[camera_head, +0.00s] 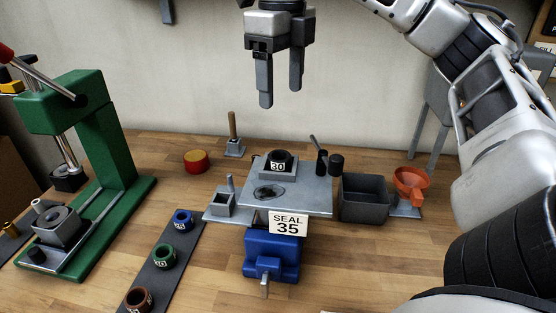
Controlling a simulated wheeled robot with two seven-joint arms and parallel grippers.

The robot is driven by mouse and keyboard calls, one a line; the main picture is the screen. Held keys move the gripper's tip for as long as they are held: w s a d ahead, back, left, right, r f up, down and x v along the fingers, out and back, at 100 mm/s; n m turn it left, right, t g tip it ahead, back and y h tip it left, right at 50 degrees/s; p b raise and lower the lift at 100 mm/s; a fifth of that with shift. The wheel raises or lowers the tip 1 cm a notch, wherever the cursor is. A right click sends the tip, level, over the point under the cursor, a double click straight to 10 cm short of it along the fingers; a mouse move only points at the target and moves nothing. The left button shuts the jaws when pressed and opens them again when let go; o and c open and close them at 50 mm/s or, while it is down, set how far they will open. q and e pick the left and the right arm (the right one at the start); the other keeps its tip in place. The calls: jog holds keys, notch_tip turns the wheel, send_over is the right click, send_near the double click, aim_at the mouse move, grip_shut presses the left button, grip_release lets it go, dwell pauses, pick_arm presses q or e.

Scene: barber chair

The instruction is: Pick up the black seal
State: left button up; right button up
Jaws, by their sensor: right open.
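The black seal (279,160) is a short black ring with a white "30" label. It sits on a grey block (278,174) on a flat grey metal plate (310,196) near the middle of the bench. My right gripper (281,92) hangs above and behind the seal in the picture, fingers pointing down, open and empty. It is well apart from the seal. A sign (287,224) reading "SEAL 35" is on the front of the plate, above a blue vise (271,252). My left gripper is not in view.
A dark strip (165,279) holds blue (182,221), green (163,256) and brown (138,300) rings. A green press (105,140) stands at left. A grey bin (365,198) and an orange funnel (411,180) are right of the plate. A red round tin (197,161) stands behind left.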

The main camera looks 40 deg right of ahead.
jog(key=b, duration=0.3)
send_over(279, 155)
jog(key=f, duration=0.6)
jog(key=shift+s+f, duration=0.25)
jog(key=shift+f, duration=0.5)
jog(key=f, duration=0.1)
jog(key=f+b, duration=0.2)
jog(key=shift+w+f, duration=0.2)
jog(key=shift+w, duration=0.05)
jog(key=shift+f, duration=0.85)
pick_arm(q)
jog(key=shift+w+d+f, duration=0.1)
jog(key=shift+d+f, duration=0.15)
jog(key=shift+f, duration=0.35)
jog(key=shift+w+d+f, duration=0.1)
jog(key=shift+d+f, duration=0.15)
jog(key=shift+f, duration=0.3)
pick_arm(e)
jog(key=c, duration=1.1)
